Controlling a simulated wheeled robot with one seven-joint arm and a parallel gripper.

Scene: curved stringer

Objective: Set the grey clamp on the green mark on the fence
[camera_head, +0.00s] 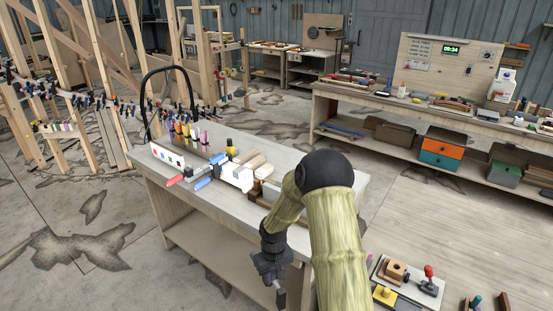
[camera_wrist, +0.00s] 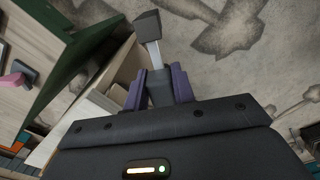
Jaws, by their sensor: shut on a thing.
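My gripper (camera_wrist: 161,80) shows two purple fingers in the wrist view, shut on the grey clamp (camera_wrist: 148,26). The clamp has a pale metal bar and a dark grey block at its far end, sticking out beyond the fingers. In the head view my gripper (camera_head: 271,264) hangs low in front of the near workbench (camera_head: 215,206), below its top. A small part of the clamp (camera_head: 281,298) shows under it. I cannot make out the fence or a green mark on it for certain in either view.
The bench top holds a white box (camera_head: 236,176), several colored-handled clamps (camera_head: 187,132) and wooden pieces (camera_head: 263,192). A dark green edge (camera_wrist: 78,68) and pale boards lie close at left in the wrist view. Another bench (camera_head: 400,100) stands behind.

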